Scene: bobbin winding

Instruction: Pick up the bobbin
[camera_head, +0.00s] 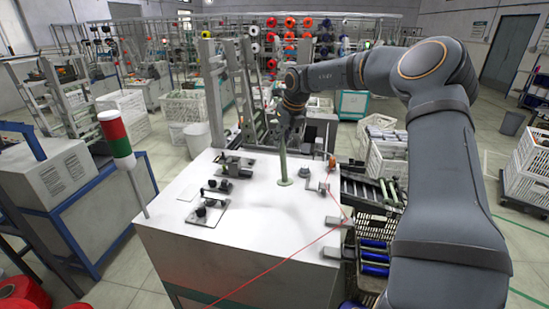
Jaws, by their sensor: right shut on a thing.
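My right arm comes in from the right edge and reaches over to the white-topped machine (268,235). Its gripper (285,143) is small and dark and points down at the back middle of the machine top. It is shut on the upper end of a slim green bobbin (283,165). The bobbin is upright, with its lower end at a round green disc (285,183) on the machine top; I cannot tell whether it touches the disc. The jaws hide the bobbin's top. My left gripper is not in view.
Small dark fittings (210,210) sit on the machine's left side. A red thread (280,262) crosses its front right. Green bobbins (390,190) lie on a rack at right, above blue bobbins (375,257) in a crate. A striped lamp post (117,138) stands left.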

